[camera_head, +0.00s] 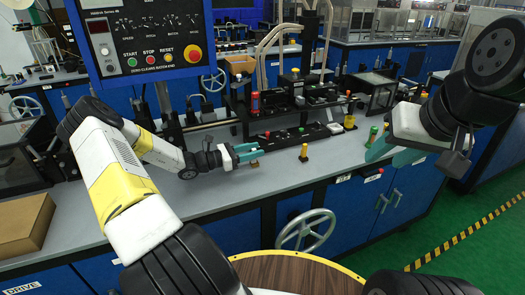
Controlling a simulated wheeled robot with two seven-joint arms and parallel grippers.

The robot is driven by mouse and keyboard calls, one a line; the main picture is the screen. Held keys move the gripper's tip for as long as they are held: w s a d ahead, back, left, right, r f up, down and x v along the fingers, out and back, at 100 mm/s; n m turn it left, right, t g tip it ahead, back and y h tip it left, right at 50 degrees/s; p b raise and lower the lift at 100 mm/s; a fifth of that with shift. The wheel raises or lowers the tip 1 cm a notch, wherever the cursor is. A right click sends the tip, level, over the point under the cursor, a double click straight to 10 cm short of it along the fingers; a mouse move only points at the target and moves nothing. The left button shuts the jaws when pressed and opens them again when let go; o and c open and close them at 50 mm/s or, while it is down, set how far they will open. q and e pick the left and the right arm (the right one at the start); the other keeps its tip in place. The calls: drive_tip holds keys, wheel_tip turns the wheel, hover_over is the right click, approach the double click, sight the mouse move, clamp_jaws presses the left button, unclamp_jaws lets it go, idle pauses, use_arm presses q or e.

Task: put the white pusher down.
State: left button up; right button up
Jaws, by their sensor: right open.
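My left gripper (250,153) has teal fingers and is low over the grey bench top, left of centre. A small tan block (254,163) sits just under its fingertips; whether they touch it is too small to tell. Whether the fingers are apart or hold something is unclear. A small white piece (335,128) lies at the right end of a long black fixture (290,138); I cannot tell whether it is the white pusher. My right gripper (388,152) is open, its teal fingers over the bench's right part. No white object shows clearly between them.
A yellow post with a black top (303,153) stands right of my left gripper. A green-topped post (372,136) stands near my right gripper. A handwheel (306,230) juts from the bench front. A cardboard box (25,222) is at left. The front bench top is mostly clear.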

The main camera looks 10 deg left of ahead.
use_arm(q)
clamp_jaws()
